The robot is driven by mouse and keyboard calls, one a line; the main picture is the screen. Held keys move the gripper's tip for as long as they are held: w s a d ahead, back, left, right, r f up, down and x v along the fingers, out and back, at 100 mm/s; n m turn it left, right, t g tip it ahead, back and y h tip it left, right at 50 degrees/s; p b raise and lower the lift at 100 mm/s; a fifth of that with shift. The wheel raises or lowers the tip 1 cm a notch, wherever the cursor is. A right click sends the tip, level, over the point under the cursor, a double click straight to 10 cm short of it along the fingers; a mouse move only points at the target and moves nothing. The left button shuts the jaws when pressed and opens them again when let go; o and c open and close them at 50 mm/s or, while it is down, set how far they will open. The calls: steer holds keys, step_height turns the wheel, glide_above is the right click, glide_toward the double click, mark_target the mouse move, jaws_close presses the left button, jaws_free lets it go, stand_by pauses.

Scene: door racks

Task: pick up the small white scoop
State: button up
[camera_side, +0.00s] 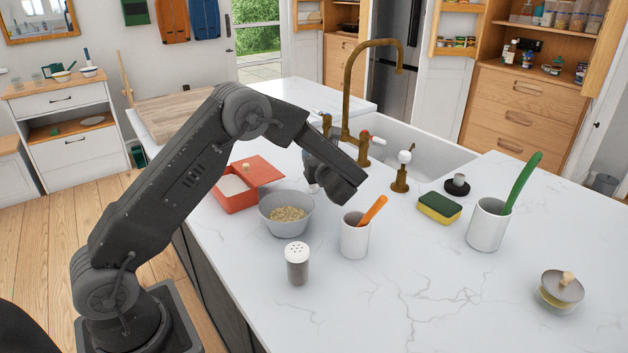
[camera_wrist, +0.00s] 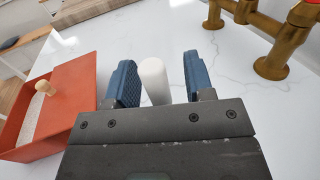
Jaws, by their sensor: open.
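A white, rounded, upright piece that looks like the small white scoop (camera_wrist: 155,82) stands between my two blue finger pads in the wrist view. Its lower part is hidden behind the gripper body. My gripper (camera_wrist: 160,75) is open, with a finger on each side of the white piece and gaps visible on both sides. In the side view my gripper (camera_side: 335,178) is low over the counter in front of the sink. A bit of white (camera_side: 313,187) shows at its left edge there; most of the scoop is hidden.
A red box (camera_side: 240,200) with white contents and a red lid sits left of my gripper. A grey bowl of grains (camera_side: 287,213), a white cup with an orange handle (camera_side: 355,238) and a shaker (camera_side: 297,263) stand nearer. The brass tap (camera_side: 350,90) is behind.

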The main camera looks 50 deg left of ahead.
steer(key=shift+c, duration=0.4)
jaws_close()
steer(key=s+a+r, duration=0.7)
steer(key=s+r, duration=0.2)
steer(key=r, duration=0.2)
steer(key=shift+a, duration=0.3)
